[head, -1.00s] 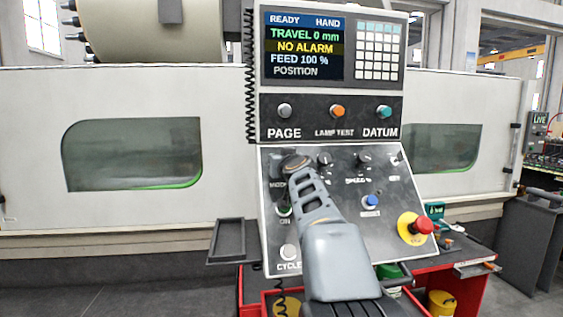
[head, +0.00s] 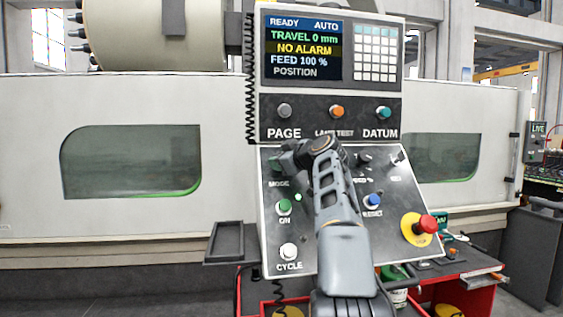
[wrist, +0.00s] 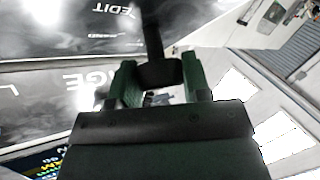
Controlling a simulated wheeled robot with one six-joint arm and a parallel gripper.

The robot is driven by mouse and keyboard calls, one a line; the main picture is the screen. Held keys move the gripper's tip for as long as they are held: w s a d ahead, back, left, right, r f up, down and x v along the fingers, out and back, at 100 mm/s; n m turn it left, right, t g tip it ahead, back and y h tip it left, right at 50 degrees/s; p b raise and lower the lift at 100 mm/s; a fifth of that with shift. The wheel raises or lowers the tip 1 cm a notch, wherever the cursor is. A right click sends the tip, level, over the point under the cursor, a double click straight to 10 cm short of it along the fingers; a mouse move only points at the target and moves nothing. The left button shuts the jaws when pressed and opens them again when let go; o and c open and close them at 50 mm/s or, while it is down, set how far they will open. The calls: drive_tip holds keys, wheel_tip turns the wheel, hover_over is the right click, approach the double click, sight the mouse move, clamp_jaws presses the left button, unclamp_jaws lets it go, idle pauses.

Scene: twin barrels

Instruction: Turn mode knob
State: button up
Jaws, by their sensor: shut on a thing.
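The mode knob is at the upper left of the sloped control panel, above the MODE label (head: 279,184). In the head view my gripper (head: 286,161) covers it, so its pointer is hidden. In the wrist view the dark knob (wrist: 158,73) sits between the two green fingers of my gripper (wrist: 160,80), which is shut on it. The screen (head: 303,48) reads READY, AUTO, TRAVEL 0 mm, NO ALARM and FEED 100 %.
The green ON button (head: 284,207), white CYCLE button (head: 289,252), blue RESET button (head: 373,201) and red emergency stop (head: 426,224) are on the same panel. A small green light (head: 298,197) glows near ON. An empty grey tray (head: 226,241) juts out at left.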

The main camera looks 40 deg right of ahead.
drive_tip(key=n+y+p, duration=0.1)
drive_tip(key=n, duration=0.1)
drive_tip(key=n+g+y+p, duration=0.1)
drive_tip(key=shift+n+g, duration=0.3)
drive_tip(key=shift+n, duration=0.1)
drive_tip(key=shift+n+g+p, duration=0.3)
drive_tip(key=shift+n+p, duration=0.1)
drive_tip(key=shift+p, duration=0.15)
drive_tip(key=shift+f, duration=0.1)
drive_tip(key=o, duration=0.9)
drive_tip(key=shift+s, duration=0.1)
drive_tip(key=b+v, duration=0.1)
drive_tip(key=v, duration=1.2)
drive_tip(key=shift+s+d, duration=0.25)
